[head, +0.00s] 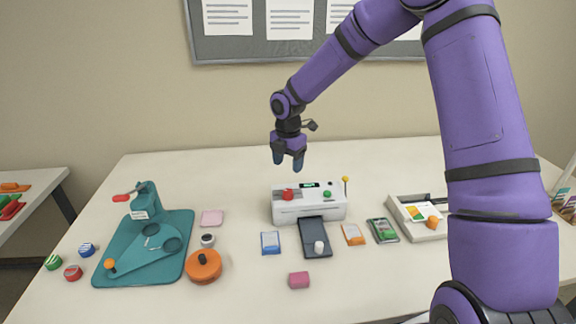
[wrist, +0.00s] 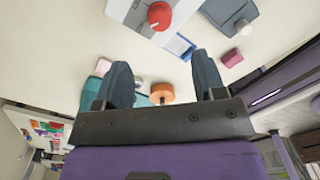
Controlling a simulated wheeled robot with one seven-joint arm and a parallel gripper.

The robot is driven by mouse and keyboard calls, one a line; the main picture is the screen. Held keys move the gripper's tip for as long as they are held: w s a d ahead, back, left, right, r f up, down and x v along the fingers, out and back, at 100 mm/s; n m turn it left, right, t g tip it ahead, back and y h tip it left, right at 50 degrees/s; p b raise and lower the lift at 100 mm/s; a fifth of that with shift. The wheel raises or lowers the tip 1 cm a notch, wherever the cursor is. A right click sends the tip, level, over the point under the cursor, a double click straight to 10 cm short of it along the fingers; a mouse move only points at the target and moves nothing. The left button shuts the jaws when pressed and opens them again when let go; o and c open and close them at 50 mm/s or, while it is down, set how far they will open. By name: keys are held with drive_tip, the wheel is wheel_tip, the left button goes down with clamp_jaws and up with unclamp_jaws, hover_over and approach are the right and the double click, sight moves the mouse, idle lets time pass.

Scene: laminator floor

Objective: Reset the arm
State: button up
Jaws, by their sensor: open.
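My gripper (head: 288,160) is at the end of my purple arm, raised above the back of the table, up and behind the white laminator (head: 308,207). Its two dark fingers point down and stand apart with nothing between them. In the wrist view my gripper (wrist: 162,82) is also open and empty. The laminator's red knob (wrist: 160,15) shows beyond the fingers there. The gripper touches nothing in either view.
A teal press (head: 150,245), orange round piece (head: 203,266), dark tray (head: 314,240), pink block (head: 299,280) and several small packets lie on the table (head: 350,295). A white tray (head: 420,218) stands at right. A notice board (head: 250,48) hangs behind.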

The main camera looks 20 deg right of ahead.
drive_tip(key=s+d+r+m+t+h, duration=0.1)
drive_tip(key=s+d+r+m, duration=0.1)
drive_tip(key=s+r+m, duration=0.55)
drive_tip(key=s+d+r+m+t+h, duration=0.15)
drive_tip(key=s+r+m, duration=0.35)
drive_tip(key=s+r, duration=0.55)
drive_tip(key=s+d+r+m+t+y, duration=0.1)
drive_tip(key=s+r+m, duration=0.2)
drive_tip(key=s+m, duration=0.3)
drive_tip(key=s+d+r+m+t+y, duration=0.1)
drive_tip(key=s+r+m, duration=0.3)
drive_tip(key=s, duration=1)
drive_tip(key=shift+d+r+m+t, duration=0.3)
drive_tip(key=shift+d+m, duration=0.4)
drive_tip(key=shift+m, duration=0.55)
drive_tip(key=shift+f+y, duration=0.1)
drive_tip(key=shift+y, duration=0.15)
